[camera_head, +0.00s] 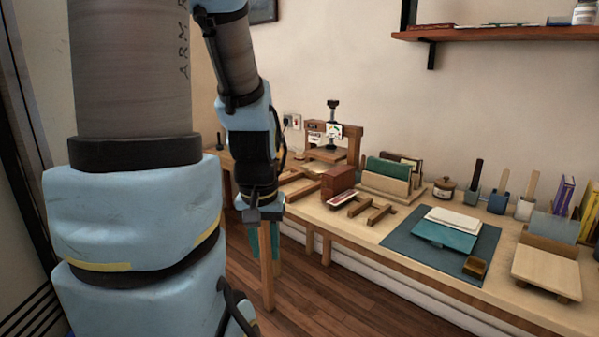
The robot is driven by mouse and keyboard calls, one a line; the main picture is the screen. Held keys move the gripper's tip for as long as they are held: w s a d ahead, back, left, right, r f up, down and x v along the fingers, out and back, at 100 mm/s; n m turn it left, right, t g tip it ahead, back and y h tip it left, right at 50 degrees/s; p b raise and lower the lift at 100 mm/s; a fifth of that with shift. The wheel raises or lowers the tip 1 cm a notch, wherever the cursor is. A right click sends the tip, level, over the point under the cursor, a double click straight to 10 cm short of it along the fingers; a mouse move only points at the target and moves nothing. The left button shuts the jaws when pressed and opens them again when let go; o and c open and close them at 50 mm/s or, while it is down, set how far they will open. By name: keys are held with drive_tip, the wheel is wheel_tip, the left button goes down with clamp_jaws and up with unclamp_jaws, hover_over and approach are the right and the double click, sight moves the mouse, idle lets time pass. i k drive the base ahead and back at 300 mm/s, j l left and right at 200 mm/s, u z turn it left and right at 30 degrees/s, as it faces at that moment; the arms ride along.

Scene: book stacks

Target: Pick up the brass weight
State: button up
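The brass weight (475,267) looks like a small, dark gold block. It sits on the front right corner of a dark blue-green mat (401,250) on the workbench. My gripper (264,246) hangs fingers down in front of the bench, well to the left of the weight and apart from it. Its teal fingers look spread, with a wooden bench leg showing between them, and it holds nothing that I can see.
On the mat, a teal book with pale sheets (452,222) lies behind the weight. A wooden stand (546,272) is to its right. Red-brown blocks (338,182), a book rack (386,184) and a wooden press (333,140) stand left. A shelf (500,34) hangs above.

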sight(474, 267)
drive_tip(key=k+l+u, duration=0.7)
drive_tip(key=l, duration=0.15)
drive_tip(key=k+l+u, duration=0.4)
drive_tip(key=j, duration=0.1)
